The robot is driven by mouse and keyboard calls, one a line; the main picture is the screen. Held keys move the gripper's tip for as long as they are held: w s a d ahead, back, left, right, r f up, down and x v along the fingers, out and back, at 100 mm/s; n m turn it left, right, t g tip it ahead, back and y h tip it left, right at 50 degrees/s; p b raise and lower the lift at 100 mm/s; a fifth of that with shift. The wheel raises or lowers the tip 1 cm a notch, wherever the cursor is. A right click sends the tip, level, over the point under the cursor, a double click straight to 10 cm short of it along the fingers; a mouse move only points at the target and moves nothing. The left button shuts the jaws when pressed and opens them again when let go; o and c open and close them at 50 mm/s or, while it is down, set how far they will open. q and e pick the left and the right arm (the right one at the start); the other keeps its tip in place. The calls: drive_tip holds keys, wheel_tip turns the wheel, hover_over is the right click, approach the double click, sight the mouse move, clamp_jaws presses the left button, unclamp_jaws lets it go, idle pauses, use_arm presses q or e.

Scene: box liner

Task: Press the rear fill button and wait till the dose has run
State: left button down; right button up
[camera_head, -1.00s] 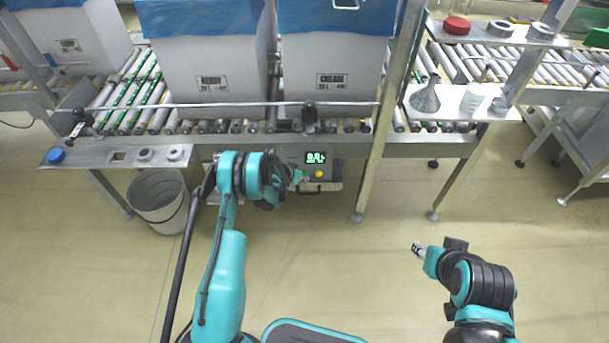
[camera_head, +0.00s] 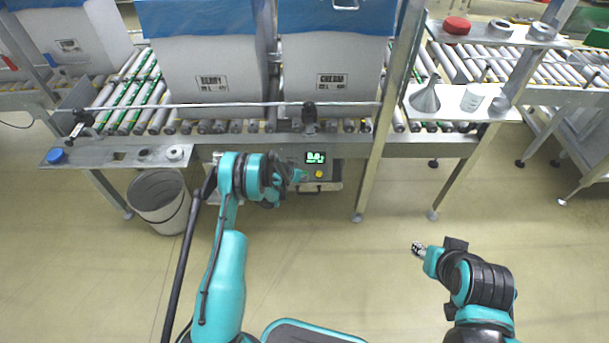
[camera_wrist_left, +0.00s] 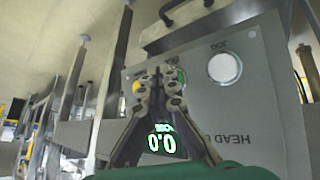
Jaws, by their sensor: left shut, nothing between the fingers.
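The grey control panel (camera_head: 334,172) under the conveyor carries a lit green display (camera_head: 316,157) and a yellow button (camera_head: 319,174). In the left wrist view the display (camera_wrist_left: 161,143) reads 0.0, upside down. That view also shows the yellow button (camera_wrist_left: 136,87), a green button (camera_wrist_left: 181,75) partly behind my fingers, and a round white button (camera_wrist_left: 225,68). My left gripper (camera_head: 300,176) is shut and empty, its fingertips (camera_wrist_left: 160,78) in front of the panel by the green button. I cannot tell whether they touch it. My right gripper (camera_head: 418,249) hangs over open floor, too small to read.
Two grey boxes with blue liners, labelled BERRY (camera_head: 205,75) and CREAM (camera_head: 333,75), stand on the roller conveyor above the panel. A grey bin (camera_head: 159,195) stands on the floor at left. A metal post (camera_head: 376,150) rises right of the panel.

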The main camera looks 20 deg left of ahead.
use_arm(q)
drive_tip(key=shift+w+a+f, duration=0.1)
drive_tip(key=shift+w, duration=0.25)
idle(0.7)
drive_tip(key=shift+s, duration=0.1)
idle(0.8)
drive_tip(key=shift+s+d+r, duration=0.2)
drive_tip(key=shift+s+r, duration=0.05)
drive_tip(key=shift+s, duration=0.4)
drive_tip(key=shift+s+d+r, duration=0.2)
drive_tip(key=shift+s+r, duration=0.1)
drive_tip(key=shift+s, duration=0.45)
drive_tip(key=shift+s+d+r, duration=0.25)
drive_tip(key=shift+s, duration=0.55)
drive_tip(key=shift+s+d+r, duration=0.2)
drive_tip(key=shift+s+r, duration=0.1)
drive_tip(key=shift+s, duration=0.45)
